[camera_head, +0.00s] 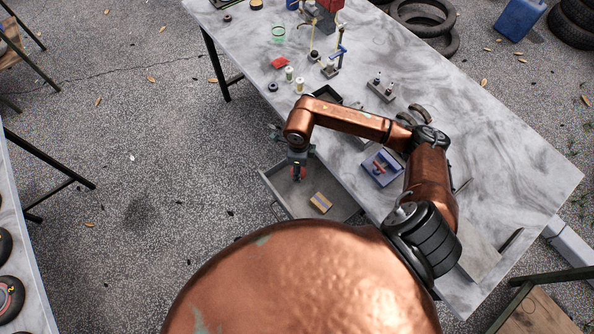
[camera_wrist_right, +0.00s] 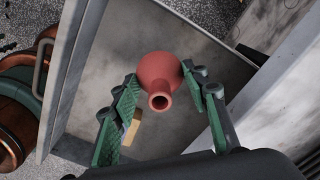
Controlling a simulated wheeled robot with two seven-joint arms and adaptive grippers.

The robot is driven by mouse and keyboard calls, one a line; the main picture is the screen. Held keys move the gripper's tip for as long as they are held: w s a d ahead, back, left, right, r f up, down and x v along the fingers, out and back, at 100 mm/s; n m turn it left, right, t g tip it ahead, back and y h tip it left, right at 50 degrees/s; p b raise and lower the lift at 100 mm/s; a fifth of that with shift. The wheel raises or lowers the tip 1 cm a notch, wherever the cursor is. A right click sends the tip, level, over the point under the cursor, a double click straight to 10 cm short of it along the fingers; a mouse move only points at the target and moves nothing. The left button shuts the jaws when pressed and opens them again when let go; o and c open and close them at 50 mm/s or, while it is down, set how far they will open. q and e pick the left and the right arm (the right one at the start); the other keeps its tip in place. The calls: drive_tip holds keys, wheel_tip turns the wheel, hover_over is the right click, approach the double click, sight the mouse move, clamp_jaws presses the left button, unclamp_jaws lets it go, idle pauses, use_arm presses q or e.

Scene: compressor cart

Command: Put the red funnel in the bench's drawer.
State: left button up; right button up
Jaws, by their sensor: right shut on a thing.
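The red funnel (camera_head: 298,173) hangs from my right gripper (camera_head: 297,160), over the far left part of the pulled-out drawer (camera_head: 274,190) of the bench. In the right wrist view the funnel (camera_wrist_right: 160,74) sits between the two green fingers of the gripper (camera_wrist_right: 163,88), its narrow spout toward the camera. The drawer floor (camera_wrist_right: 190,122) shows behind it; the height between them is hard to tell. My left gripper is in neither view.
A yellowish block (camera_head: 321,203) lies in the drawer. The marbled bench top (camera_head: 510,165) carries a blue-and-red item (camera_head: 382,168), a dark tray (camera_head: 327,94), a red piece (camera_head: 279,63) and several small parts. Tyres (camera_head: 424,18) lie beyond the bench.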

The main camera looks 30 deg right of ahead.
drive_tip(key=shift+w+f, duration=0.35)
drive_tip(key=shift+f, duration=0.05)
drive_tip(key=shift+w+d+f+b, duration=0.1)
drive_tip(key=shift+w+f+b, duration=0.05)
drive_tip(key=shift+f, duration=0.8)
drive_tip(key=shift+w+f+b, duration=0.15)
drive_tip(key=shift+f, duration=0.75)
drive_tip(key=shift+f, duration=0.2)
drive_tip(key=o, duration=0.9)
drive_tip(key=shift+r, duration=0.1)
drive_tip(key=shift+o, duration=0.2)
drive_tip(key=shift+r, duration=0.1)
drive_tip(key=shift+r, duration=0.4)
wheel_tip(320, 180, up, 11)
drive_tip(key=shift+r+p, duration=0.15)
drive_tip(key=shift+p, duration=0.55)
